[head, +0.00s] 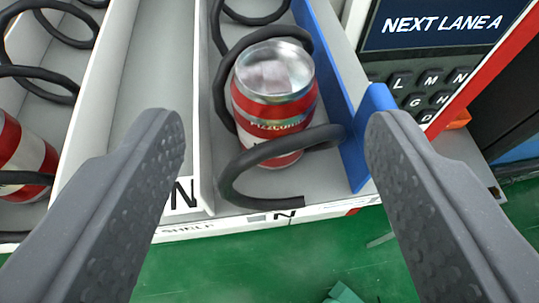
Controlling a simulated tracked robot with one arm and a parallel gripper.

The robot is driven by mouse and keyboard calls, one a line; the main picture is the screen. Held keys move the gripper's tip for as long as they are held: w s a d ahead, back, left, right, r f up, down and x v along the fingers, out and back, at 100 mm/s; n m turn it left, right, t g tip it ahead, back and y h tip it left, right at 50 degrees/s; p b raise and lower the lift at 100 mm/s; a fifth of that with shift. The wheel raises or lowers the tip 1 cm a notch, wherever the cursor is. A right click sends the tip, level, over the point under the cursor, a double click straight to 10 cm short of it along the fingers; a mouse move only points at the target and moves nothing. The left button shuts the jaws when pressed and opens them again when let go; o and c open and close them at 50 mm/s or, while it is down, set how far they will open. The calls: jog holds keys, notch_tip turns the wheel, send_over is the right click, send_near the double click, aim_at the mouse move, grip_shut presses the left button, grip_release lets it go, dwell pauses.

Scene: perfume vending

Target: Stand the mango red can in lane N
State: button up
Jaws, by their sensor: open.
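A red and white can (273,98) with a silver top stands in the lane at the centre, inside the black spiral coil (262,160). Its printed name is only partly readable, so I cannot tell if it is the mango can. My gripper (272,128) is open. Its two grey fingers are left and right of the can, apart from it and nearer the camera. Nothing is between the fingertips in contact with them.
A blue wall (335,75) borders the lane on the right. Beyond it is a keypad panel (428,85) with a screen (440,24) reading "NEXT LANE A". An empty-looking lane (140,90) lies to the left; another red and white can (22,160) is at far left. Green floor (235,265) lies in front.

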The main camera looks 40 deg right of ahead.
jog(key=shift+s+a+r, duration=0.25)
jog(key=shift+s+a, duration=0.2)
jog(key=shift+d, duration=0.1)
jog(key=d+r+n+t+y, duration=0.1)
jog(key=d+n+t+y, duration=0.15)
jog(key=d+n, duration=0.3)
jog(key=s+d+f+n+t+y, duration=0.2)
jog(key=s+f+n+t+y, duration=0.1)
jog(key=s+y, duration=0.3)
jog(key=shift+f+y, duration=0.3)
jog(key=shift+y, duration=0.25)
jog(key=shift+a+n, duration=0.1)
jog(key=shift+n, duration=0.15)
